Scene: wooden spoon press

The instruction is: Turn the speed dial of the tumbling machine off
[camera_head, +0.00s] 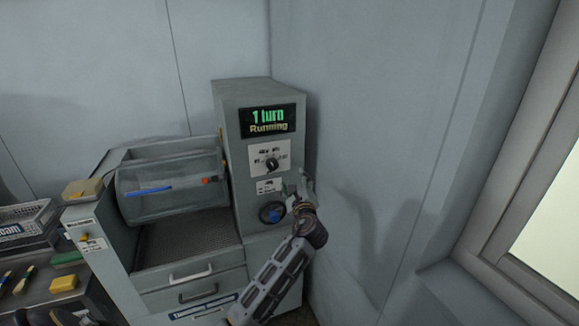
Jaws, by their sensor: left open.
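The tumbling machine (225,110) stands in the corner, a grey cabinet with a clear drum (172,190) on its left. Its display (268,121) reads "1 turn" and "Running". Below it a small black dial (271,164) sits on a white plate with marks around it; the marks are too small to read. A larger blue and black round knob (271,212) sits lower down. My left gripper (304,184) is open at the cabinet's right front edge, right of the dial and knob. I cannot tell whether it touches the cabinet. My right gripper is out of view.
Drawers with handles (191,274) are under the drum. A wall stands close on the machine's right, with a window (545,220) further right. On the left, a bench holds a basket (25,222), a green block (67,258), a yellow block (64,283) and brushes.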

